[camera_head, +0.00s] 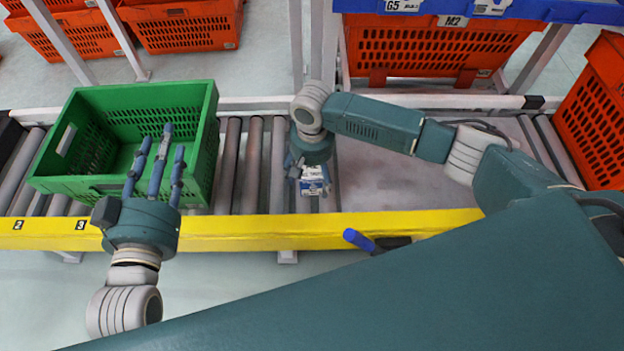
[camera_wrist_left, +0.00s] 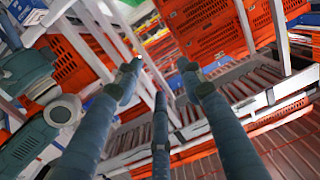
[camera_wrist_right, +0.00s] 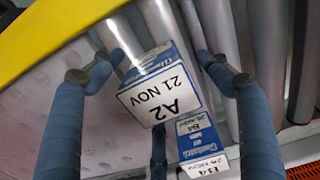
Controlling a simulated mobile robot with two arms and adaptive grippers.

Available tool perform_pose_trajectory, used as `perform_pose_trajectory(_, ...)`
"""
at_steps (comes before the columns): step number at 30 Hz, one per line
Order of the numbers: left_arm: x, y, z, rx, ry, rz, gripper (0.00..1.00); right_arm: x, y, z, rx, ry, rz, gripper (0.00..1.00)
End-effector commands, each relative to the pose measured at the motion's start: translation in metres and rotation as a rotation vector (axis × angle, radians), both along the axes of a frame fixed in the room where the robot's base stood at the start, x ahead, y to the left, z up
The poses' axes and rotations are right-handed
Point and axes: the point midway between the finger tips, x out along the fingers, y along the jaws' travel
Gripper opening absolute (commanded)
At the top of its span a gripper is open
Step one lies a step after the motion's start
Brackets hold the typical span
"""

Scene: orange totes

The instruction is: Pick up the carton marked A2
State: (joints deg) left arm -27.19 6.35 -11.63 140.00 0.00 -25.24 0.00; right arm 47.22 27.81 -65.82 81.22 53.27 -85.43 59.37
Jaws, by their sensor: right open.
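The carton marked A2 (camera_wrist_right: 165,90) is blue and white with a label reading A2, 21 NOV, and stands between the spread fingers of my right gripper (camera_wrist_right: 160,78) in the right wrist view. No clear grip on it shows. In the head view my right gripper (camera_head: 310,168) points down over the rollers and hides much there; a blue-white carton (camera_head: 314,187), probably A2, shows under it.
The green tote (camera_head: 205,150) stands on the roller conveyor (camera_head: 252,165) at left and looks empty. A yellow rail (camera_head: 240,232) runs along the conveyor's near edge. Orange totes (camera_head: 430,55) and rack posts stand behind. A flat grey surface (camera_head: 400,190) right of the cartons is clear.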

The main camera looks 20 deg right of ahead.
Motion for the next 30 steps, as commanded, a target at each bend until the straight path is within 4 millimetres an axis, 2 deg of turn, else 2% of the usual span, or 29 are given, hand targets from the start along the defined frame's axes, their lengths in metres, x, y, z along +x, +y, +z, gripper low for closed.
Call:
perform_pose_trajectory(4, 0.001, -0.002, 0.013, -0.015, -0.057, -0.003, 0.39, 0.000, 0.000, -0.006, 0.000, 0.000, 0.001, 0.77)
perform_pose_trajectory(12, 0.001, -0.002, 0.016, -0.017, -0.066, -0.004, 0.39, 0.000, 0.000, -0.006, 0.000, 0.000, 0.001, 0.77)
perform_pose_trajectory(21, 0.001, -0.002, 0.016, -0.017, -0.065, -0.004, 0.39, 0.000, 0.000, -0.006, 0.000, 0.000, 0.001, 0.17)
perform_pose_trajectory(30, 0.001, -0.002, 0.016, -0.016, -0.062, -0.004, 0.39, 0.000, 0.000, -0.004, 0.001, -0.001, 0.001, 0.15)
